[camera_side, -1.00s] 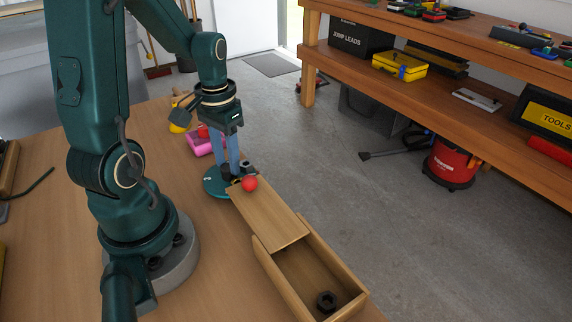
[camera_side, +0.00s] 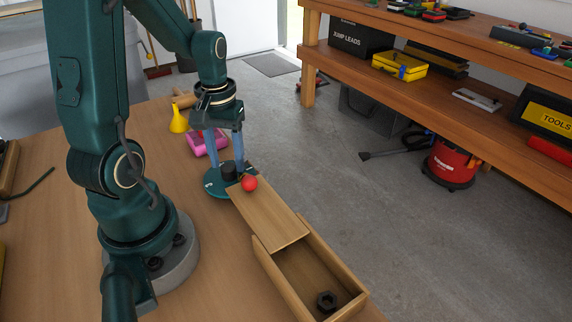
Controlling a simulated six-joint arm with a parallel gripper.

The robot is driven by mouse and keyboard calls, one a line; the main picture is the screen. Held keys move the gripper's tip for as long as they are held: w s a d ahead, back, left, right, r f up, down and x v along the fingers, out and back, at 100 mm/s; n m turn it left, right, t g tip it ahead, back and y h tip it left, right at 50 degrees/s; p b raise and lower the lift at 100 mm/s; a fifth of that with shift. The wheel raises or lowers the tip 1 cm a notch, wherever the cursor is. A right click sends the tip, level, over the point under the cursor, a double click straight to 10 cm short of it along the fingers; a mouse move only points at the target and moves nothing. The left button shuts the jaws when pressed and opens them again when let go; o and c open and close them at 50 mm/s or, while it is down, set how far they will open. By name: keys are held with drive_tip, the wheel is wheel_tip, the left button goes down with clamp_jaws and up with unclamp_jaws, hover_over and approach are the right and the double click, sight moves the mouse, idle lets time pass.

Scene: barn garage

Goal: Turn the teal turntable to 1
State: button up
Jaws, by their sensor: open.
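The teal turntable (camera_side: 214,186) is a flat round disc on the wooden table, with a dark upright knob (camera_side: 228,171) on it. My gripper (camera_side: 226,168) points down over the turntable. Its two blue fingers are spread, one to each side of the knob, and hold nothing. I cannot tell whether the fingertips touch the disc. The turntable's far right part is partly hidden by a finger and the wooden lid. No number 1 can be read from here.
A wooden box (camera_side: 262,256) with its sliding lid (camera_side: 268,218) partly open holds a black nut (camera_side: 326,301). A red ball (camera_side: 249,183) is at the lid's end by the turntable. A pink block (camera_side: 196,145) and a yellow funnel (camera_side: 178,122) stand behind.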

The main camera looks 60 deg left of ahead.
wheel_tip(320, 180, up, 8)
idle(0.9)
drive_tip(key=shift+f, duration=0.1)
